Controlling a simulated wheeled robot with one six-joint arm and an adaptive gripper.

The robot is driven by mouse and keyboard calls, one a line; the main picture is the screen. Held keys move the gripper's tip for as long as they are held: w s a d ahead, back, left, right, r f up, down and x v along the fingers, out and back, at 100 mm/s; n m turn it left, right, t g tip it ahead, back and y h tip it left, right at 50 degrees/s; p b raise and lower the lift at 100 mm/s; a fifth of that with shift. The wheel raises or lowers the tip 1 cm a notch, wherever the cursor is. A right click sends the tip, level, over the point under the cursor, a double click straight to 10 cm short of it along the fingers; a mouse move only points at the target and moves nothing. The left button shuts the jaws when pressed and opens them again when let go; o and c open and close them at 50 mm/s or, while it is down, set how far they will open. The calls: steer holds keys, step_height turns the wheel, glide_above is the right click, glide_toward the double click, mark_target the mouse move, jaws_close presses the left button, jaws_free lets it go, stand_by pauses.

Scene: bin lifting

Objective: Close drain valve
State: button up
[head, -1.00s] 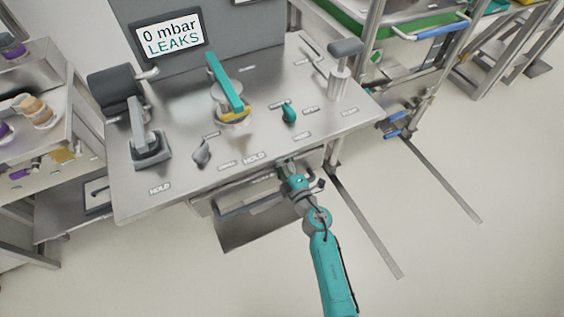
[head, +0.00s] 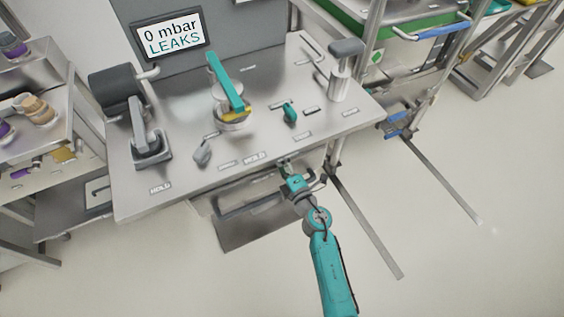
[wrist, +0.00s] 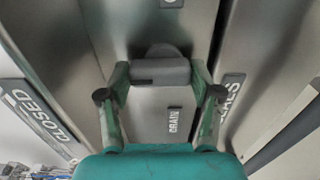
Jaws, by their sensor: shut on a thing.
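The drain valve's grey handle (wrist: 161,69) lies crosswise in the upper middle of the wrist view, above a plate marked "DRAIN" (wrist: 173,120). My gripper (head: 286,168) is at the front edge of the steel bench in the head view. Its two green fingers are closed on the ends of the grey handle, one on each side. A label reading "CLOSED" (wrist: 40,112) is at the left of the wrist view. In the head view the valve is too small and too covered by my gripper to make out.
The steel bench (head: 295,72) carries a teal lever (head: 227,82), a small teal knob (head: 290,114), a grey knob (head: 202,153) and a left-hand clamp (head: 148,143). A screen (head: 171,34) reads "0 mbar LEAKS". A lower shelf (head: 245,228) sits below.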

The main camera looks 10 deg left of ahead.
steer(key=o, duration=1.1)
steer(key=shift+o, duration=0.2)
steer(key=shift+s, duration=0.1)
steer(key=v, duration=1.2)
steer(key=s+d+r+m+h, duration=0.3)
steer(key=s+d+m, duration=0.3)
steer(key=s, duration=0.6)
steer(key=s+d+r+m+h, duration=0.3)
steer(key=s+d+r+m, duration=0.2)
steer(key=s+m, duration=0.5)
steer(key=s+d+r+m+h, duration=0.4)
steer(key=s+d+m, duration=0.4)
steer(key=s, duration=0.8)
steer(key=shift+r+m, duration=0.5)
